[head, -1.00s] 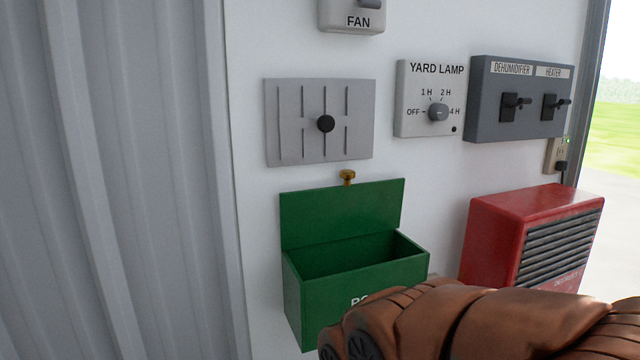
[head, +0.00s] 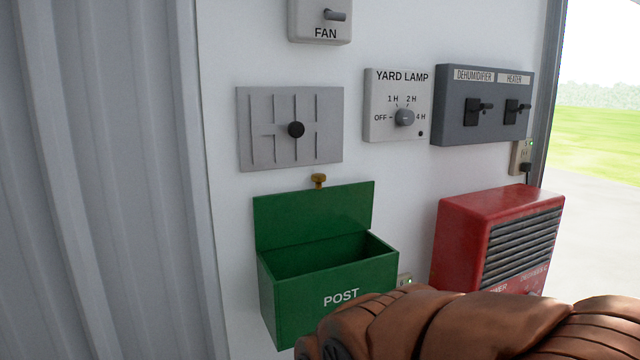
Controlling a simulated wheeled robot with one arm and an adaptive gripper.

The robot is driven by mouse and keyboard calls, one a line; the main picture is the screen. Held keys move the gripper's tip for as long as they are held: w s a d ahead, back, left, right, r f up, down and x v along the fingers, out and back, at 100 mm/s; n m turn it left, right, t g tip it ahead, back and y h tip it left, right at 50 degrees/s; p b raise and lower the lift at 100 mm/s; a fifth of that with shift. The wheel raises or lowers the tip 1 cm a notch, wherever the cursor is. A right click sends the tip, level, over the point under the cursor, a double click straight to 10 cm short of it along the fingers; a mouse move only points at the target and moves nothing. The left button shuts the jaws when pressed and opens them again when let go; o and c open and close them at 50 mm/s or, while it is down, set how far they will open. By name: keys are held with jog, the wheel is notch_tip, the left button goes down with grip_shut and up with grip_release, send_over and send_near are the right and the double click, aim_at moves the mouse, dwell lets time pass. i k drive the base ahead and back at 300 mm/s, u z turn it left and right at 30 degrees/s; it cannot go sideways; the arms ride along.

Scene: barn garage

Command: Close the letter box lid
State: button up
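The green letter box (head: 330,299) marked POST is fixed to the white wall in the head view. Its lid (head: 314,220) stands open, upright against the wall behind the box, and the inside shows empty as far as I can see. A small brass knob (head: 319,180) sits just above the lid's top edge. My brown arm crosses the lower right of the view, in front of the box's lower right corner. My gripper is not in the picture.
A red heater-like unit (head: 462,235) with black slats stands right of the box. Above are a grey gear-slot plate (head: 290,128), the yard lamp dial (head: 397,106), a two-switch panel (head: 482,104) and the fan switch (head: 320,20). Corrugated metal (head: 95,180) fills the left; an opening is at right.

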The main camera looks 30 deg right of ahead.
aim_at(287, 219)
jog(key=k, duration=0.4)
jog(key=u, duration=1.05)
jog(key=i, duration=0.6)
jog(key=z, duration=1.1)
